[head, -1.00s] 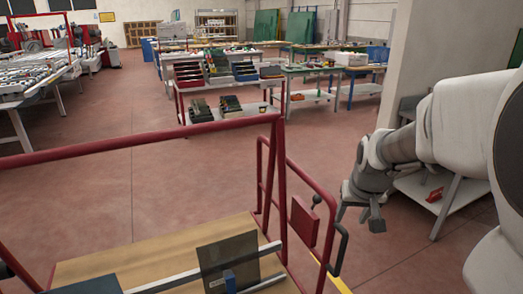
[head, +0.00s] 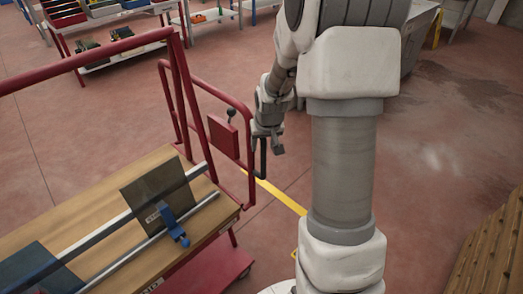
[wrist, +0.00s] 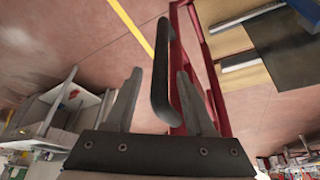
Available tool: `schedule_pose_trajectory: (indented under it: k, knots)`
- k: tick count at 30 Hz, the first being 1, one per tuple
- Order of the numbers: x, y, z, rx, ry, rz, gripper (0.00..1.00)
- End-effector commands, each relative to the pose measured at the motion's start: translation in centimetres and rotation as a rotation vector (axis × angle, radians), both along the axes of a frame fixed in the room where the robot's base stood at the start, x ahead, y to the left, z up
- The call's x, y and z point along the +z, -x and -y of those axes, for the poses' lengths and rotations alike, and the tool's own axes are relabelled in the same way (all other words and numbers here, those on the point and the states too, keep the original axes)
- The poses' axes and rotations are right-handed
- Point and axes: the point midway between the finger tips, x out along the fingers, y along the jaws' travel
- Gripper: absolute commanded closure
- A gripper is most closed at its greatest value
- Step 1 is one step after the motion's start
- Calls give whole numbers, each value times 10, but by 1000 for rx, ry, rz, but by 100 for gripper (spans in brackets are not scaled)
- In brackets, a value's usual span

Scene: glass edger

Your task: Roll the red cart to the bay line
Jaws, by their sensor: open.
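The red cart (head: 178,90) stands at the left in the head view. It has a red tube frame, a wooden deck and a red side rail with a black upright handle (head: 263,158). My gripper (head: 270,143) is at this handle. In the wrist view the black handle (wrist: 160,85) lies between the two spread fingers of my gripper (wrist: 158,74), which are not closed on it. Whether a finger touches it I cannot tell. A yellow floor line (head: 282,198) runs beside the cart; it also shows in the wrist view (wrist: 131,25).
On the cart deck lie a dark plate (head: 155,192), metal rails and a blue clamp (head: 174,226). A rack with bins (head: 110,15) stands at the back left. A wooden slatted thing (head: 490,250) is at the lower right. Red floor between is open.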

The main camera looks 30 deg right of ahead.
Motion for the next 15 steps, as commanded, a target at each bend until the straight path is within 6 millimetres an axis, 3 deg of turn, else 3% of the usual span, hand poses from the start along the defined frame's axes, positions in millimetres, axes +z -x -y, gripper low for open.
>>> schedule_pose_trajectory:
  k: [6,15]
  knots:
    - [-28,-11,2,0,0,-2,45]
    - [-37,-15,4,0,0,1,45]
